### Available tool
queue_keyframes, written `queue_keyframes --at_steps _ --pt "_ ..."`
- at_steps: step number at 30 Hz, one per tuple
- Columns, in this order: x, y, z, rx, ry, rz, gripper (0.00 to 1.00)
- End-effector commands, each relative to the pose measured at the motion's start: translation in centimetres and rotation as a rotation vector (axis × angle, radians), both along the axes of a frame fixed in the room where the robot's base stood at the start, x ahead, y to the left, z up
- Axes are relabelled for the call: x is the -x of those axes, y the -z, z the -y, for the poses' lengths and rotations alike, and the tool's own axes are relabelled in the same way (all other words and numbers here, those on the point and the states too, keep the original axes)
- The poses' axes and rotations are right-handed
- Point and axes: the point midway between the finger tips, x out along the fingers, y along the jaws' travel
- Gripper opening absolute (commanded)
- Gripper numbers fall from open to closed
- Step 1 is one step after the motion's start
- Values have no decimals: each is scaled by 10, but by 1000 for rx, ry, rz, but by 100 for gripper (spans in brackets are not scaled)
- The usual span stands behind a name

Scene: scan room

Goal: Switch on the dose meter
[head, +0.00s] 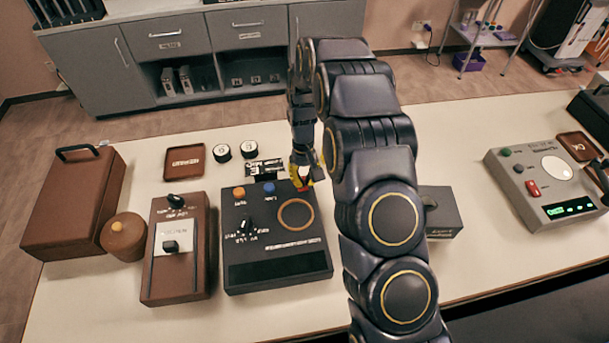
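A black console (275,262) stands on the table left of my arm, with an orange button (238,192), a blue button (269,187), a black knob (246,226), a copper ring (296,214) and a dark strip along its front. A grey meter box (545,185) stands at the right, with a red rocker switch (533,188), a white dial and a lit green display (568,208). The labels are too small to tell which is the dose meter. My gripper (303,182), with yellow parts, is over the black console's back right corner, beside a small red part. Its fingertips are unclear.
A brown box with a black knob and slider (178,265), a round brown pot (123,238) and a brown case (75,205) stand at the left. A brown tray (185,162) lies behind. A dark grey box (441,210) is partly hidden by my arm. Table is clear before the grey meter.

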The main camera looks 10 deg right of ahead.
Motion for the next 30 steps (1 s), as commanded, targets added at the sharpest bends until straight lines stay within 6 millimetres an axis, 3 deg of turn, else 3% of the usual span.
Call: queue_keyframes --at_steps 16,30 --pt "6 11 0 0 1 182 0" --pt "-3 10 0 0 0 189 0"
